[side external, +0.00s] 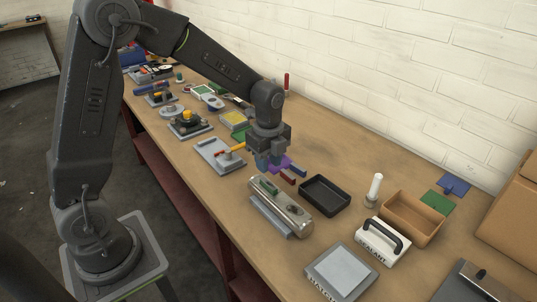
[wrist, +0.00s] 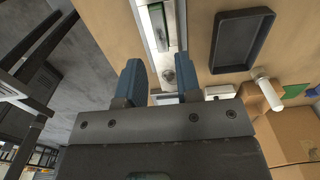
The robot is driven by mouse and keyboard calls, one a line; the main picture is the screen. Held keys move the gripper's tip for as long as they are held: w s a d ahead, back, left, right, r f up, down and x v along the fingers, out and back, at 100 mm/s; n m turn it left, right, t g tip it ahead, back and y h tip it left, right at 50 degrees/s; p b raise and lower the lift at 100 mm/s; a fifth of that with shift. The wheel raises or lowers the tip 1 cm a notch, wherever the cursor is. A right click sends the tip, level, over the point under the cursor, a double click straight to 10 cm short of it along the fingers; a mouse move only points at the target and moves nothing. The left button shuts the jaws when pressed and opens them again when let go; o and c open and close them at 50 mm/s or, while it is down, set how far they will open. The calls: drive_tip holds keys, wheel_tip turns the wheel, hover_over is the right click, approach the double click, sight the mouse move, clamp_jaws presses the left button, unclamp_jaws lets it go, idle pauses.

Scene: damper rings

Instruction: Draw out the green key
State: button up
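The green key (side external: 268,184) lies along the top of a silver metal body (side external: 290,208), near its far end. In the wrist view the green key (wrist: 157,28) sits in a long slot in the silver body (wrist: 166,62). My gripper (side external: 269,164) is above the bench near the far end of that body. In the wrist view my gripper (wrist: 159,64) has its two blue fingers spread apart with nothing held between them. The key lies ahead of the fingertips there, apart from them.
A black tray (side external: 325,195) stands right of the silver body; a white post (side external: 374,188), an open brown box (side external: 411,217) and a white block with a black handle (side external: 383,242) lie beyond. Small purple, red and blue pieces lie near the gripper. Several fixtures crowd the far bench.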

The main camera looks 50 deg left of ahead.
sight(268, 184)
drive_tip(key=shift+f, duration=3.4)
clamp_jaws()
drive_tip(key=shift+r, duration=0.15)
drive_tip(key=shift+r, duration=1.35)
